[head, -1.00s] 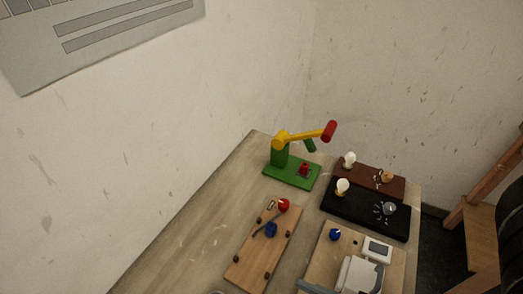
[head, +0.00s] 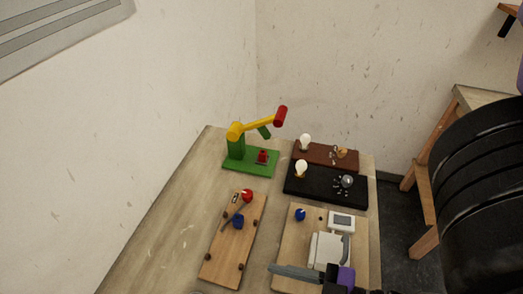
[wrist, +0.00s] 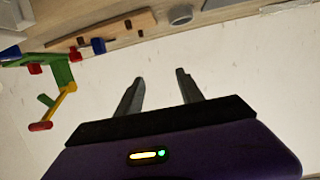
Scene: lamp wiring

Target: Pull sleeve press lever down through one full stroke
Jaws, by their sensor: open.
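The sleeve press has a green base (head: 250,164), a yellow lever (head: 257,126) and a red handle (head: 281,116). It stands at the back left of the table. The lever is raised, slanting up to the right in the head view. In the wrist view the press lies at the left, with its red handle (wrist: 40,126) low and its yellow lever (wrist: 66,97) above that. My gripper (wrist: 160,76) is open and empty, its two dark fingers apart from the press. In the head view part of it shows at the bottom, over the table's front, well short of the press.
A wooden board (head: 225,262) with red and blue parts lies in front of the press. A black board (head: 325,190) and a brown board (head: 325,154) with bulbs stand right of it. Another board (head: 293,240) carries a white device. The wall (head: 175,90) is close behind and left.

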